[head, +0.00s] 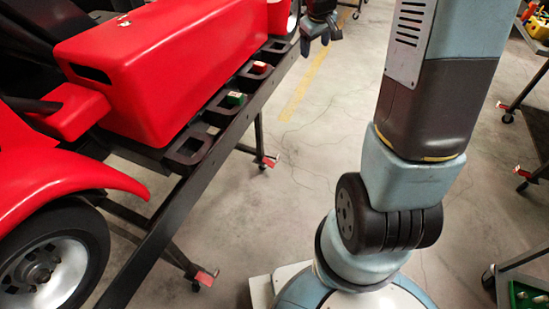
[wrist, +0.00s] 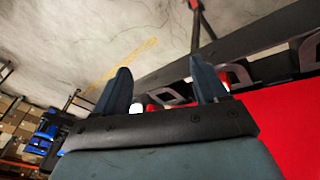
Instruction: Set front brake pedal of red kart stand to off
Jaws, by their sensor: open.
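The red kart (head: 165,65) rests on a black stand (head: 205,168) at the left of the head view. The stand's legs end in small casters with red brake pedals: one at the lower middle (head: 206,277), one further back (head: 268,160). I cannot tell from their look whether either is on or off. My gripper (head: 318,36) is at the top of the head view, beside the stand's rail and apart from these pedals. In the wrist view its two fingers (wrist: 162,78) stand apart with nothing between them. A leg with a red end (wrist: 195,4) shows at the top there.
The stand's rail has several black open brackets, with a green block (head: 235,98) and a red block (head: 259,66) in them. Other stands with red pedals (head: 522,172) are at the right edge. The concrete floor (head: 300,190) between is clear. Shelves (wrist: 20,115) show in the wrist view.

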